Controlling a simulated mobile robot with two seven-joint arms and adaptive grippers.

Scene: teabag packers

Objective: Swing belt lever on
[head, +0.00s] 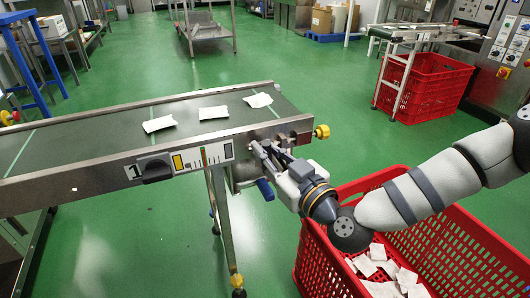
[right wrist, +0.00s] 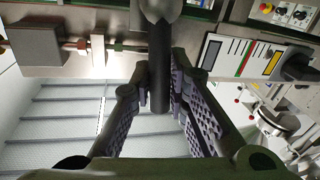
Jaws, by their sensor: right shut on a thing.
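My right gripper (head: 261,155) is at the near right end of the conveyor belt (head: 95,128), by its steel side frame. In the right wrist view, a dark, straight lever bar (right wrist: 159,80) with a rounded grey end lies between the two ridged fingers of the right gripper (right wrist: 160,72). The gripper is shut on this lever. In the head view my gripper mostly hides the lever, so its angle is hard to tell. My left gripper is not in view.
Several white teabags (head: 213,113) lie on the belt. A panel marked 1 has a black knob (head: 157,170) and a gauge (head: 217,154). A yellow knob (head: 321,131) sits at the belt's end. A red crate (head: 462,242) holding teabags stands below my right arm.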

